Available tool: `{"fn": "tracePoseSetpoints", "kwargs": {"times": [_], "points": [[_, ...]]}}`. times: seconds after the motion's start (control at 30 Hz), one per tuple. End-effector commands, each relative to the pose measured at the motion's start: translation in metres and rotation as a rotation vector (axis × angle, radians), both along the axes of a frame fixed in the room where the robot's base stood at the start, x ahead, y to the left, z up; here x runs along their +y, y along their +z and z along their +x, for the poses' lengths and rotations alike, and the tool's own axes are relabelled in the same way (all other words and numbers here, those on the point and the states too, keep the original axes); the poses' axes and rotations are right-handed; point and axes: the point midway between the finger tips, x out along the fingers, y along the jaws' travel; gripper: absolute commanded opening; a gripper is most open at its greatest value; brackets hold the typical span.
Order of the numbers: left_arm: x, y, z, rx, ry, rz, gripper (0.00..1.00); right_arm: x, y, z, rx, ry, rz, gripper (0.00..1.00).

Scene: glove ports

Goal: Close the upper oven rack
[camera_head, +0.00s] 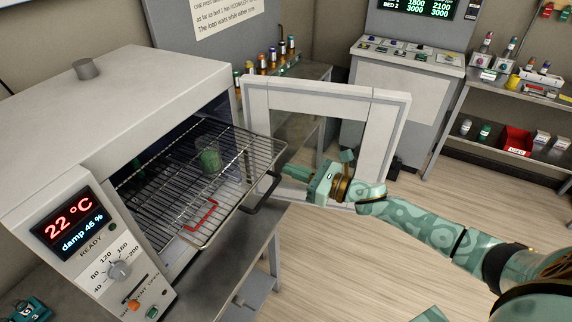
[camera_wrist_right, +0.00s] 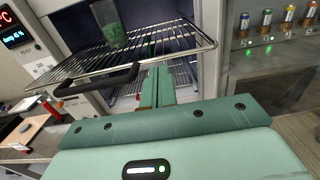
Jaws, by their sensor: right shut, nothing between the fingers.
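The upper oven rack (camera_head: 240,146) is a wire shelf pulled well out of the white oven (camera_head: 130,100). Its black handle (camera_head: 262,195) is at the front edge and also shows in the right wrist view (camera_wrist_right: 98,80). A green-tinted glass (camera_head: 209,158) stands on the rack, and it shows in the wrist view too (camera_wrist_right: 108,24). My right gripper (camera_head: 284,170) is shut and empty, its fingertips close to the rack's front edge beside the handle; I cannot tell whether they touch. A teal piece at the bottom left (camera_head: 24,311) may be my left gripper; its fingers are not visible.
The oven door (camera_head: 395,130) stands open behind my right gripper. A red U-shaped piece (camera_head: 200,216) shows through the rack wires. A lower rack (camera_wrist_right: 186,76) sits inside the oven. A console (camera_head: 405,75) and a shelf unit (camera_head: 510,95) stand behind; the wooden floor is clear.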

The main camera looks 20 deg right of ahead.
Motion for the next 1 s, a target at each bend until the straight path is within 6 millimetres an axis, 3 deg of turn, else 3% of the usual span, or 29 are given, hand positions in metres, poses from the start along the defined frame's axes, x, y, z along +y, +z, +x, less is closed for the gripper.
{"fn": "tracePoseSetpoints", "kwargs": {"times": [0.2, 0.67, 0.87, 1.0], "points": [[0.0, 0.005, 0.001, -0.001, 0.0, 0.0, 0.69, 0.013, 0.001, 0.017, -0.001, -0.001, 0.001, 0.0], [-0.001, 0.005, 0.001, -0.002, 0.0, -0.001, 0.69, 0.015, -0.001, 0.02, 0.0, -0.001, 0.0, 0.0], [-0.001, -0.003, 0.0, 0.0, 0.0, -0.001, 0.69, 0.024, -0.001, 0.031, -0.002, 0.0, 0.0, 0.0], [-0.001, -0.016, -0.001, 0.003, 0.001, -0.001, 0.69, 0.039, -0.003, 0.05, -0.004, 0.001, 0.002, 0.0]]}}
